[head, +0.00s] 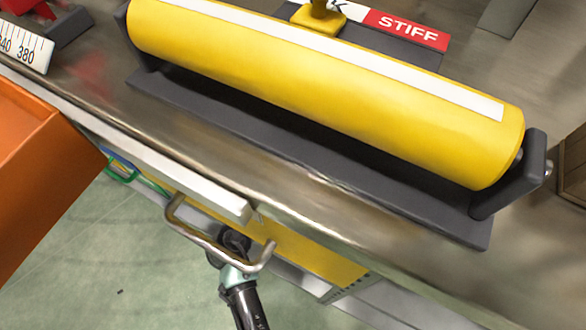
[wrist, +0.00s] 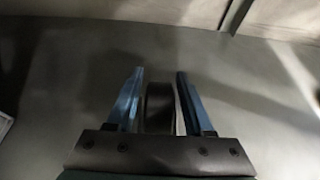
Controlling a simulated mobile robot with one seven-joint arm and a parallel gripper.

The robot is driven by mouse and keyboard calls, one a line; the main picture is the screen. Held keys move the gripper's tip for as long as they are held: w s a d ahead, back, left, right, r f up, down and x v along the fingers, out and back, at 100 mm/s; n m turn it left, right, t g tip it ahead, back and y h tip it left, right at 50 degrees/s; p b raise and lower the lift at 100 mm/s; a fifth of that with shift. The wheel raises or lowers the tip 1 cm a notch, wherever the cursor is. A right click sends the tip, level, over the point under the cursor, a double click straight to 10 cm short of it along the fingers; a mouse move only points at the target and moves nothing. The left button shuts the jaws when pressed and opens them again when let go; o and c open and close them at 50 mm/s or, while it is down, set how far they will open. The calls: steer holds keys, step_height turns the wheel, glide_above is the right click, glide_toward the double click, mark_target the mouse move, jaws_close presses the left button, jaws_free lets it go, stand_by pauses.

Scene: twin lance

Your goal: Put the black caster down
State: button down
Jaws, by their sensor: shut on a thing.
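In the wrist view, my gripper (wrist: 160,74) has its two blue fingers on either side of the black caster (wrist: 160,108). It is shut on the caster, which shows as a dark, rounded, upright shape between the fingers. A plain grey surface lies beyond the fingertips; I cannot tell whether the caster touches it. In the head view, part of my arm shows at the bottom beside a metal handle, and I cannot make out the caster there.
A yellow roller (head: 330,85) on a dark base lies along the metal bench top (head: 90,75). A metal handle (head: 205,243) sticks out from the bench front. An orange box (head: 40,170) stands at left. Green floor (head: 110,270) is open below.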

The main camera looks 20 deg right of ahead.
steer(key=shift+r, duration=0.1)
steer(key=shift+c, duration=1.4)
jaws_free()
steer(key=shift+f, duration=0.2)
steer(key=shift+r, duration=0.15)
steer(key=p+v, duration=0.1)
steer(key=v, duration=0.1)
steer(key=p+v, duration=0.2)
steer(key=shift+w+r, duration=0.15)
steer(key=shift+r, duration=0.05)
steer(key=s+a+p, duration=0.1)
steer(key=s+a, duration=0.3)
steer(key=a, duration=0.1)
steer(key=s+a+p, duration=0.1)
steer(key=s+a, duration=0.1)
steer(key=a, duration=0.1)
steer(key=shift+s+f+p, duration=0.2)
steer(key=shift+f+p, duration=0.1)
steer(key=shift+p, duration=0.05)
steer(key=shift+s+a, duration=0.4)
steer(key=shift+f, duration=0.1)
